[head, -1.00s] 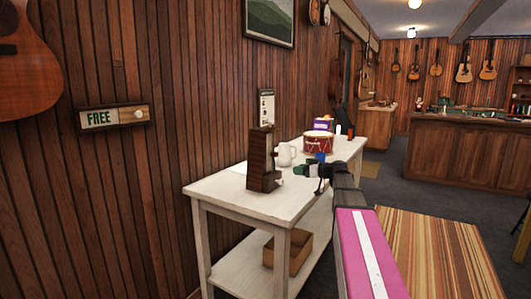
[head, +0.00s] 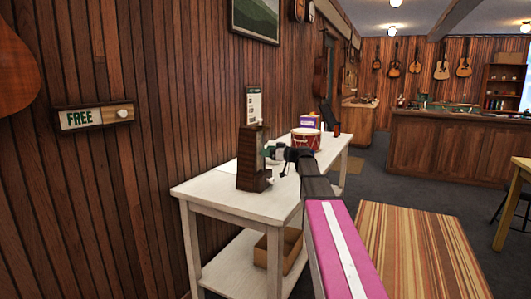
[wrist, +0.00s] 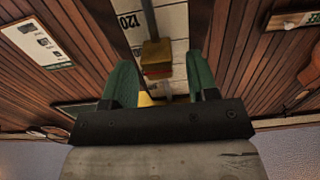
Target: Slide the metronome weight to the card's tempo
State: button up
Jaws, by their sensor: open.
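The dark wooden metronome (head: 252,170) stands upright on the near end of the white table. Its brass-coloured weight (wrist: 156,58) sits on a thin rod in the wrist view, before a pale scale (wrist: 174,20) where "120" can be read. My gripper (head: 273,153) is at the metronome's right side. In the wrist view its green fingers (wrist: 158,66) are apart on either side of the weight, with a gap on both sides.
The white table (head: 205,191) runs along the wood-panelled wall. A red drum (head: 305,141) and a purple box (head: 308,121) stand farther along it. A cardboard box (head: 271,250) sits on the lower shelf. A "FREE" sign (head: 94,117) hangs at left. Striped rug and open floor lie right.

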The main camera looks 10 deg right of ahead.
jog(key=shift+w+a, duration=0.4)
jog(key=shift+a, duration=0.15)
grip_shut()
jog(key=shift+r, duration=3.25)
grip_release()
